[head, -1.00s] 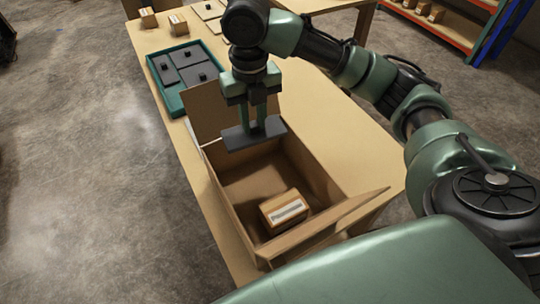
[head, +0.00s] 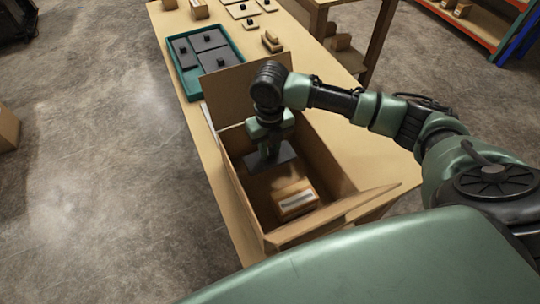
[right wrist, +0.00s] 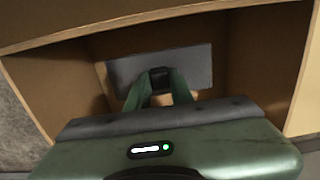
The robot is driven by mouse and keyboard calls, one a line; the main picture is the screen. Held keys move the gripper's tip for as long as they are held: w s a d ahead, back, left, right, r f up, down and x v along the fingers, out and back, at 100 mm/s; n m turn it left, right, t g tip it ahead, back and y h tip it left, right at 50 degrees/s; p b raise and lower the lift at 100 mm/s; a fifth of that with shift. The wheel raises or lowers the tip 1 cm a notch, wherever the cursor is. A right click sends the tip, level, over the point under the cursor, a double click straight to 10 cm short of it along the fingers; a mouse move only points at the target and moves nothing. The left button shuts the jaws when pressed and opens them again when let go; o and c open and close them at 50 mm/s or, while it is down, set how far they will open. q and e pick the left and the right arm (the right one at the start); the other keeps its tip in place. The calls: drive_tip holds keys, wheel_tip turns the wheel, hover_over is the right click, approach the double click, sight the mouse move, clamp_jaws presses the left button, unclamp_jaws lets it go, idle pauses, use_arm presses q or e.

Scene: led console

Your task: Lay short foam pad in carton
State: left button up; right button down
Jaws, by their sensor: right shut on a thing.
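The open carton (head: 237,197) stands on the table with its flaps spread. My right gripper (head: 267,153) reaches down inside its far part. It is shut on the dark grey short foam pad (head: 284,158), which lies flat, low in the carton beyond a small labelled box (head: 294,198). In the right wrist view the pad (right wrist: 192,69) shows between the carton walls, with the fingers (right wrist: 160,82) at its middle grip. I cannot tell whether the pad touches the carton floor. My left gripper is out of view.
A teal tray (head: 238,58) with several grey pads stands on the table (head: 352,148) behind the carton. A brown holder (head: 271,41), small boxes and flat pieces lie farther back. The carton's near flap (head: 340,214) sticks out to the right.

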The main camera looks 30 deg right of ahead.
sight(270, 158)
drive_tip(key=shift+f, duration=2.05)
drive_tip(key=shift+f, duration=0.15)
drive_tip(key=c, duration=1.2)
unclamp_jaws()
drive_tip(key=shift+c, duration=0.2)
wheel_tip(270, 158, up, 11)
drive_tip(key=shift+r+b, duration=0.2)
drive_tip(key=shift+b, duration=0.5)
drive_tip(key=shift+r, duration=0.5)
